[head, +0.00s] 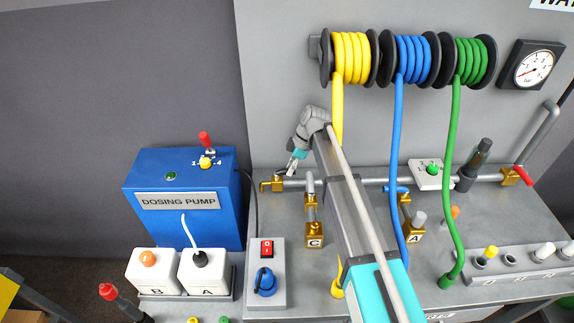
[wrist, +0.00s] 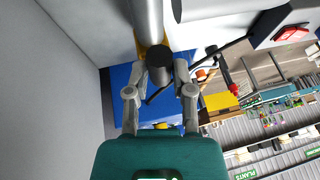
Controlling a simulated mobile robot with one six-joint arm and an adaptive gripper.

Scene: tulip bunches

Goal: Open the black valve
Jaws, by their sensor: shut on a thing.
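The black valve's handle (wrist: 159,64) shows in the wrist view as a dark round-ended grip beside a grey pipe and a brass fitting (wrist: 152,42). My gripper (wrist: 159,76) is shut on it, one finger on each side. In the head view my gripper (head: 291,170) points down at the left end of the horizontal pipe, near the brass elbow (head: 272,184). There the fingers and wrist mostly hide the handle, and I cannot tell its turn angle.
The blue dosing pump (head: 185,225) stands close on the left. A switch box (head: 265,290) and brass valve C (head: 314,234) stand in front on the bench. Yellow (head: 337,120), blue (head: 397,150) and green (head: 456,150) hoses hang from wall reels.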

